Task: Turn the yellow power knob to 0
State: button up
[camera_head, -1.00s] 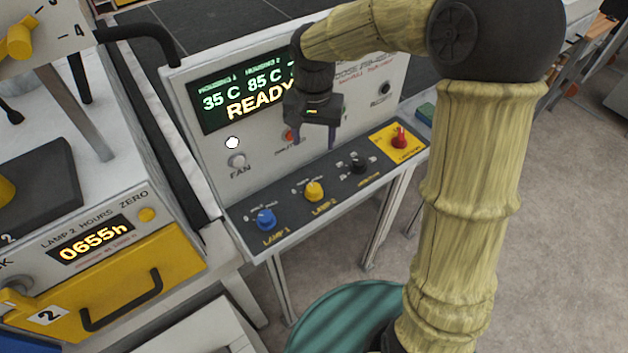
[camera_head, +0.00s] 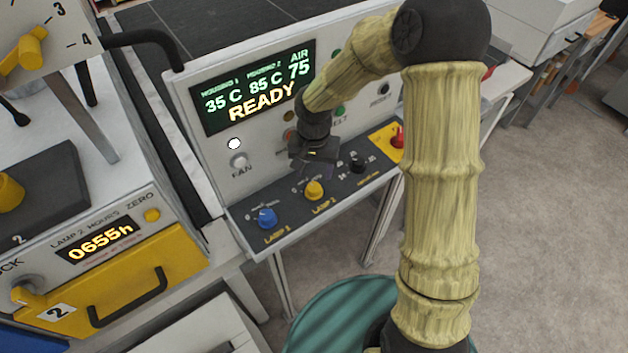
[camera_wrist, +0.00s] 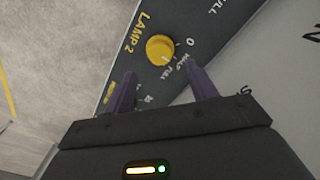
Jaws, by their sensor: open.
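The yellow power knob (camera_head: 314,189) sits on the sloping dark control panel, above the label LAMP 2. In the wrist view the yellow knob (camera_wrist: 160,48) shows beyond my fingertips, with the marks 0, HALF and FULL printed around one side. I cannot clearly tell which mark it points to. My gripper (camera_head: 318,170) is just above and behind this knob, pointing down at the panel. In the wrist view my gripper (camera_wrist: 163,85) has its two fingers spread apart with nothing between them. The knob is apart from the fingers.
A blue LAMP 1 knob (camera_head: 265,218) is left of the yellow one; a black knob (camera_head: 357,162) and a red switch (camera_head: 397,138) are right. A yellow drawer (camera_head: 120,295) is at left.

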aim_at(314, 187)
notch_tip(314, 187, down, 6)
jog(key=shift+f+p, duration=0.2)
jog(key=shift+p, duration=0.3)
jog(key=c, duration=1)
